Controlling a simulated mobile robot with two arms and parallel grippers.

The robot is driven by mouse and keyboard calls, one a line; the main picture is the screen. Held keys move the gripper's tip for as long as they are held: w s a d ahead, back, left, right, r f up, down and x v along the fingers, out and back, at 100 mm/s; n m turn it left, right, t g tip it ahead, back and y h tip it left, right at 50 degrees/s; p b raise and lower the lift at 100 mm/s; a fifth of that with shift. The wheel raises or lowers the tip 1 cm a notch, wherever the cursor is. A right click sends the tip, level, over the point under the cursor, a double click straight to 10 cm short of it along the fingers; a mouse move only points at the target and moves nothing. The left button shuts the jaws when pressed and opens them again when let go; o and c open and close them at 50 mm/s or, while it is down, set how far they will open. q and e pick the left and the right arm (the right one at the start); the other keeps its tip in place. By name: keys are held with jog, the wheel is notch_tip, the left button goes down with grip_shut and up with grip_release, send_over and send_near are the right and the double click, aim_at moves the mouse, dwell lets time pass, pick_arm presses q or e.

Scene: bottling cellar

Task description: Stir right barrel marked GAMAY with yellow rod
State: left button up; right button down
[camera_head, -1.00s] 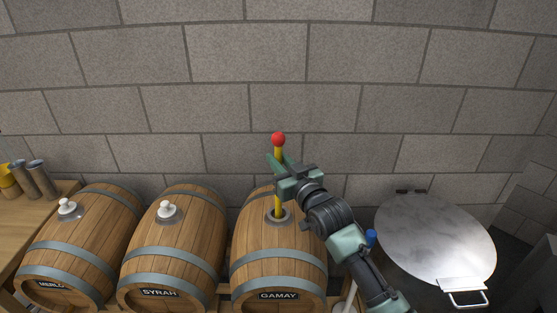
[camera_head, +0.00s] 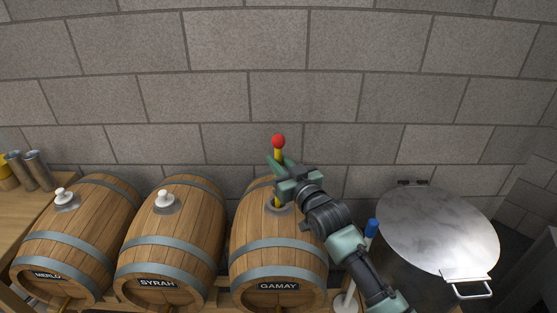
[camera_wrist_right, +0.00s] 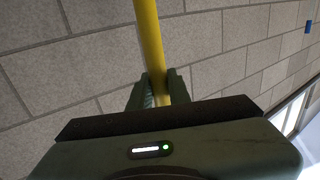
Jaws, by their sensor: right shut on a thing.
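The GAMAY barrel (camera_head: 279,250) lies at the right end of a row of three barrels in the head view. Its top bung hole is open, and the yellow rod (camera_head: 278,155) with a red ball on top stands upright in it. The rod's lower end is hidden inside the barrel. My right gripper (camera_head: 280,172) is shut on the rod between the red ball and the hole. The right wrist view also shows the yellow rod (camera_wrist_right: 150,45) between the fingers (camera_wrist_right: 157,88). My left gripper is not in view.
The SYRAH barrel (camera_head: 172,245) and MERLOT barrel (camera_head: 75,240) stand to the left with white bungs in place. A steel vat with a metal lid (camera_head: 437,228) stands right. A wooden table (camera_head: 25,210) with metal cups is far left.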

notch_tip(320, 180, down, 2)
jog(key=shift+f+b, duration=0.25)
jog(key=shift+b, duration=0.45)
